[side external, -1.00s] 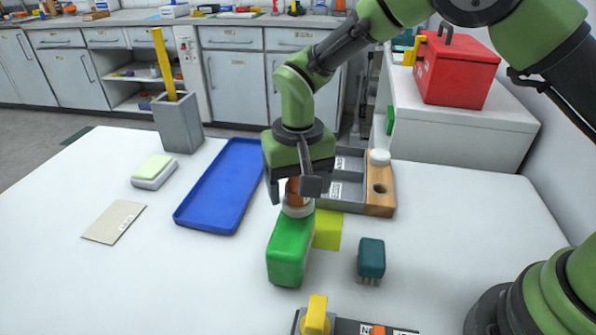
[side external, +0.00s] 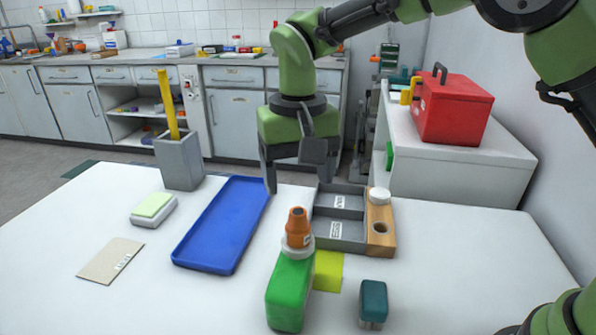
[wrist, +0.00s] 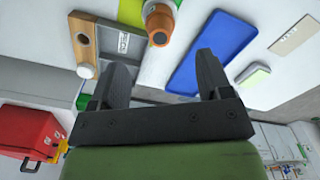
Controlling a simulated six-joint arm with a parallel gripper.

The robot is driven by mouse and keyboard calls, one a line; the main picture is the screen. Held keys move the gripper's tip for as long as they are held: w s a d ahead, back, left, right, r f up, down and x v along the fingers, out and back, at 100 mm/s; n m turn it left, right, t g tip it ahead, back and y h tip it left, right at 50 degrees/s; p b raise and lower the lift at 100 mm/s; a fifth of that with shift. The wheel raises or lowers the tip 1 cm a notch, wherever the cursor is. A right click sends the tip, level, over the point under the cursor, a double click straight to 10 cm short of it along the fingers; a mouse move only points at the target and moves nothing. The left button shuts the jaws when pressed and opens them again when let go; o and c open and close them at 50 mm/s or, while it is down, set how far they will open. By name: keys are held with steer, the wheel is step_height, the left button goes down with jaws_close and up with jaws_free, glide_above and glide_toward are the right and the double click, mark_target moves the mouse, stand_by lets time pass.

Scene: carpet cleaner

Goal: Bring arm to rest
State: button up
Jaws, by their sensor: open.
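My gripper (side external: 298,172) is open and empty, raised above the white table. It hangs above and behind a green bottle (side external: 290,290) with a white collar and an orange cap (side external: 297,226). The bottle stands upright on the table, apart from my fingers. In the wrist view my gripper's two fingers (wrist: 160,85) are spread with nothing between them. The orange cap (wrist: 158,20) shows beyond them near the top edge.
A blue tray (side external: 215,235), a grey compartment tray (side external: 338,232) with a wooden block (side external: 380,240), a sponge (side external: 153,207), a teal brush (side external: 373,300) and a yellow square (side external: 328,270) lie around. A grey holder (side external: 180,160) stands back left; a red toolbox (side external: 452,108) sits right.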

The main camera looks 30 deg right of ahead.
steer(key=s+d+r+t+y, duration=0.25)
steer(key=s+d+r, duration=0.45)
steer(key=r, duration=0.4)
steer(key=s+d+m+t, duration=0.1)
steer(key=s+d+t, duration=0.3)
steer(key=s, duration=1)
steer(key=shift+d+t, duration=0.35)
steer(key=shift+d, duration=0.35)
steer(key=shift+h, duration=0.25)
steer(key=shift+c, duration=0.5)
